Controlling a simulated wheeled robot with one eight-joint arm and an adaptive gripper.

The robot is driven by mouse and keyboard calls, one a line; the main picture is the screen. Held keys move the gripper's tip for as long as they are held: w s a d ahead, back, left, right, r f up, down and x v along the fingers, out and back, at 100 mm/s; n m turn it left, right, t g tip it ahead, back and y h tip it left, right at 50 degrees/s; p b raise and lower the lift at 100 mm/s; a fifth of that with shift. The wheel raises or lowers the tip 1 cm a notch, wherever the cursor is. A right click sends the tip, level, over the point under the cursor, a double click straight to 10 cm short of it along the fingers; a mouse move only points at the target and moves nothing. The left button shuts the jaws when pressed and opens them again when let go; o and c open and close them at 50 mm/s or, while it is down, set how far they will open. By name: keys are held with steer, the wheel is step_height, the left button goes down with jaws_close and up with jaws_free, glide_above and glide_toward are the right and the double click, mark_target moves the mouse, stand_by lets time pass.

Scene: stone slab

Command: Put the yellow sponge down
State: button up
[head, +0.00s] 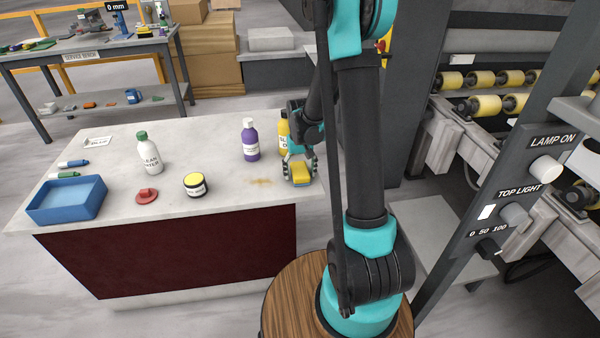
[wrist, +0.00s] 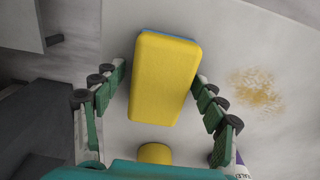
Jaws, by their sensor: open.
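The yellow sponge (head: 301,174) is on the right part of the stone slab (head: 225,215), near its right end. In the wrist view the sponge (wrist: 165,78) shows its yellow face, with a blue edge at the far end. My gripper (head: 299,168) is open around it. In the wrist view the fingers of my gripper (wrist: 162,88) stand on both sides of the sponge, with a gap at the left and a narrow one at the right. The sponge appears to lie on the slab; its underside is hidden.
A brown stain (wrist: 256,92) is left of the sponge in the head view. A purple bottle (head: 250,143) and a yellow bottle (head: 283,136) stand close behind. A yellow-lidded jar (head: 195,186), red lid (head: 147,195), white bottle (head: 150,156) and blue tray (head: 66,201) are farther left.

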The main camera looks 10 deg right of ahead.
mark_target(300, 169)
step_height(300, 169, up, 12)
steer(key=s+d+f+t, duration=0.2)
steer(key=s, duration=0.9)
steer(key=s+d+f+t, duration=0.2)
steer(key=s+f, duration=0.1)
steer(key=s, duration=0.7)
steer(key=shift+s, duration=0.4)
steer(key=shift+r, duration=0.1)
